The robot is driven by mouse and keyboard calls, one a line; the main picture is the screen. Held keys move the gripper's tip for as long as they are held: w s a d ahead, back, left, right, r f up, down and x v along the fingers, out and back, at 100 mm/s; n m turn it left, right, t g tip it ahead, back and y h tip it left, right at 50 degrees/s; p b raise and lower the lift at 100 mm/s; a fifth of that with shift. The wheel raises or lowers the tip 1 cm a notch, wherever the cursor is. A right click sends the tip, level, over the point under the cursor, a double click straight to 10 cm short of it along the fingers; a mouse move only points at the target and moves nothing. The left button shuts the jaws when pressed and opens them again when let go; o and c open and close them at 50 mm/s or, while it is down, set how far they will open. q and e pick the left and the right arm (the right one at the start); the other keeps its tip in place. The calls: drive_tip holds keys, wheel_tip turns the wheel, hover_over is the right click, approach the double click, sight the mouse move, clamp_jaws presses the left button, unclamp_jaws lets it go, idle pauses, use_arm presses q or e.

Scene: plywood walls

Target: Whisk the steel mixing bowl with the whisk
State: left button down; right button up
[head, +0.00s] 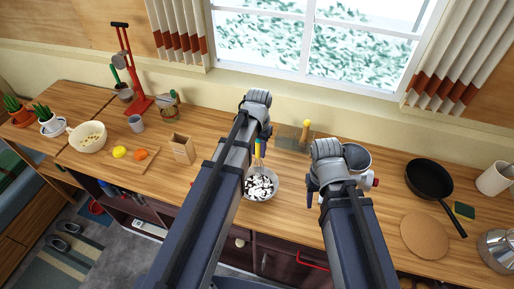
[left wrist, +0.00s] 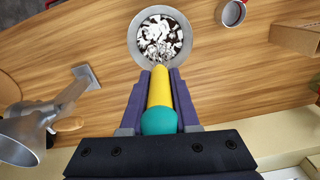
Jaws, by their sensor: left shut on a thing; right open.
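The steel mixing bowl (head: 276,190) stands on the wooden counter near its front edge, holding black and white contents. It also shows in the left wrist view (left wrist: 133,38). My left gripper (left wrist: 158,88) is shut on the whisk (left wrist: 158,92) by its yellow handle with a teal end. The whisk's wire end points at the bowl and overlaps its contents; how deep it reaches I cannot tell. In the head view, the whisk handle (head: 258,148) shows just above the bowl, partly behind my left arm. My right gripper (head: 313,190) is open and empty, right of the bowl.
A wooden box (head: 182,149) and a board with yellow and orange fruit (head: 120,152) lie to the left. A steel pot (head: 357,157) is behind my right arm. A black pan (head: 428,180) and round board (head: 424,236) are further right.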

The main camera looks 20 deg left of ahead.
sight(258, 170)
use_arm(q)
drive_tip(key=shift+f, duration=0.2)
wheel_tip(258, 170, down, 12)
drive_tip(key=b, duration=1.1)
drive_tip(key=shift+r+b, duration=0.25)
drive_tip(key=shift+b, duration=0.1)
drive_tip(key=shift+s, duration=0.2)
